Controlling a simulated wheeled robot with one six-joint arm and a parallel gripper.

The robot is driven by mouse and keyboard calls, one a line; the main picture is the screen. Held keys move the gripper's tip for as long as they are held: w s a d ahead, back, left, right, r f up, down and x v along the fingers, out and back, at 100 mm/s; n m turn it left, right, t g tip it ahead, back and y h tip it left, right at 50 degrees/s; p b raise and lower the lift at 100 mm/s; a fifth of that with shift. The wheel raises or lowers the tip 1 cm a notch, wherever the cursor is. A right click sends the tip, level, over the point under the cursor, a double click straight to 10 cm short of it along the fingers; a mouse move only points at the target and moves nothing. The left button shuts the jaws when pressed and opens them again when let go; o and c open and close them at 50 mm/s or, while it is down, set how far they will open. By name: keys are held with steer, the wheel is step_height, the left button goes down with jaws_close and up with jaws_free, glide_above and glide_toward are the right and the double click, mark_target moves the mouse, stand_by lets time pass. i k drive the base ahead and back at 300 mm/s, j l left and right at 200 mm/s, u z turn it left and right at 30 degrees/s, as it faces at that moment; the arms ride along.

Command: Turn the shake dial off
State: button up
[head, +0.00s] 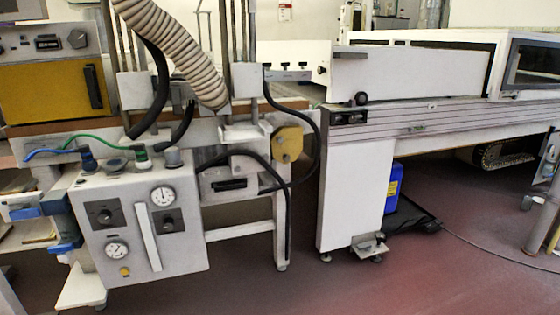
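I cannot tell which control is the shake dial, as no label is readable. A grey control box (190,248) stands at the lower left. Its front has a left black square knob (103,214) and a right black square knob (168,222). An upper round gauge (162,196) and a lower round gauge (117,250) sit beside them. Another dark knob (77,39) is on the panel above a yellow door at the upper left. The knobs' settings are too small to read. My gripper is not in view.
A ribbed hose (170,45) and black cables hang above and beside the box. A long white tunnel machine (410,75) fills the right. A blue container (393,187) stands under it. The reddish floor (330,288) in front is mostly clear.

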mark_target(104, 216)
steer(key=k+j, duration=0.15)
steer(key=u, duration=1.3)
